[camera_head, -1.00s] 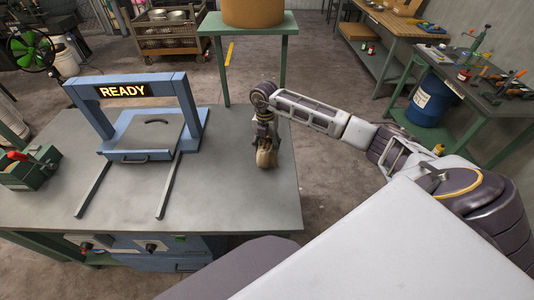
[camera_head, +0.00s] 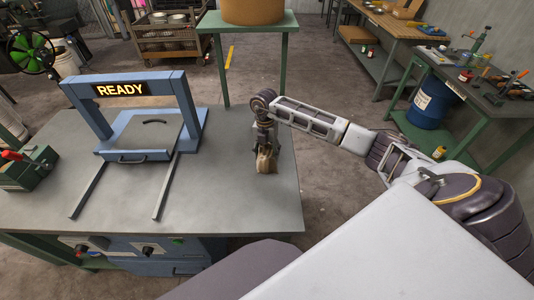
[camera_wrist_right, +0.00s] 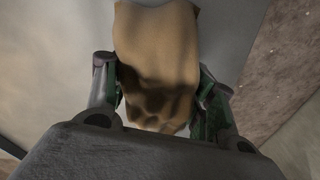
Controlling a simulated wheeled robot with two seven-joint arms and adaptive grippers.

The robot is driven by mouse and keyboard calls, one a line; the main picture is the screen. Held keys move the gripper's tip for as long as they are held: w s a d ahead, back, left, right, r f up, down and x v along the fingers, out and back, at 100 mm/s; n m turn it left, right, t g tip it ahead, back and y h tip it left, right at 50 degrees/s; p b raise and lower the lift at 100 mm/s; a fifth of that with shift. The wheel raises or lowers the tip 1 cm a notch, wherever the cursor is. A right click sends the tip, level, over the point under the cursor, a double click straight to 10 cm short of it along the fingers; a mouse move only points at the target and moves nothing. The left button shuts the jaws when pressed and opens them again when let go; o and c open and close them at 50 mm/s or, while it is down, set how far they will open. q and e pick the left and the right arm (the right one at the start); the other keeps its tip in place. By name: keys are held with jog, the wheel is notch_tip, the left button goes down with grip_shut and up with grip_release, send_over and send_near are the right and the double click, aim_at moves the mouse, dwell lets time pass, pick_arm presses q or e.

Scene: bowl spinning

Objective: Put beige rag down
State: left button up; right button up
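The beige rag (camera_head: 265,163) is bunched below my right gripper (camera_head: 266,150), over the right part of the grey table in the head view. In the right wrist view the rag (camera_wrist_right: 157,60) fills the space between the two fingers of the right gripper (camera_wrist_right: 160,100), with folds squeezed near them. The right gripper points down and is shut on the rag. The rag's lower end is at or close to the table top; I cannot tell if it touches. My left gripper is not in view.
The grey table (camera_head: 220,200) is bare around the rag. A blue frame with a READY sign (camera_head: 121,90) stands to the left, with rails running forward. A green toolbox (camera_head: 28,168) is at the far left. The table's right edge is close to the rag.

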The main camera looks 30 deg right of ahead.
aim_at(266, 147)
jog(key=o, duration=0.4)
jog(key=shift+o, duration=0.2)
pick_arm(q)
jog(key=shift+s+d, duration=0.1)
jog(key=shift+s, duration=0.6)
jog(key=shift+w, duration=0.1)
pick_arm(e)
jog(key=shift+r, duration=0.25)
jog(key=shift+w+r, duration=0.15)
jog(key=shift+r, duration=0.55)
jog(key=r, duration=0.6)
jog(key=w+r, duration=0.1)
jog(key=r, duration=0.3)
jog(key=shift+d+b, duration=0.15)
jog(key=shift+b, duration=0.15)
jog(key=shift+r, duration=0.15)
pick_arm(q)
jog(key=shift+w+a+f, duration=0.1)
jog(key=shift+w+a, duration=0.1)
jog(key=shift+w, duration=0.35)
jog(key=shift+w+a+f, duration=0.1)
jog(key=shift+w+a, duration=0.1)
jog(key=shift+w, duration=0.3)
